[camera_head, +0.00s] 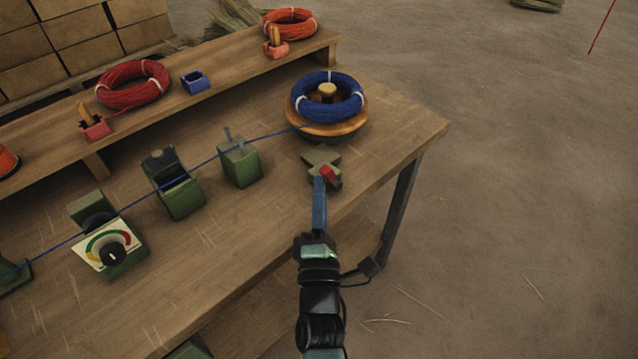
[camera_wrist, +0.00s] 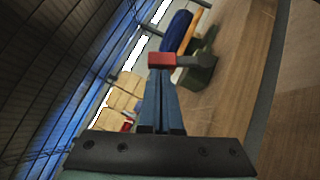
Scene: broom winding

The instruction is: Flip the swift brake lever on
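The swift brake lever has a red handle (camera_head: 329,174) on a small green base (camera_head: 321,157) near the right end of the bench. The red handle (camera_wrist: 161,60) and green base (camera_wrist: 202,70) also show in the wrist view. Behind it stands the swift (camera_head: 345,127), a round wooden plate carrying a blue coil (camera_head: 350,108). My gripper (camera_head: 319,181) has its blue fingers together, with the tips right at the red handle. In the wrist view the tips (camera_wrist: 160,74) lie just below the handle; I cannot tell whether they touch it.
A blue line runs left from the coil past several green devices, including a dial gauge (camera_head: 112,253) and a post block (camera_head: 240,165). A raised shelf (camera_head: 225,83) behind holds red coils (camera_head: 133,85). The bench's front edge is below my gripper; open floor lies right.

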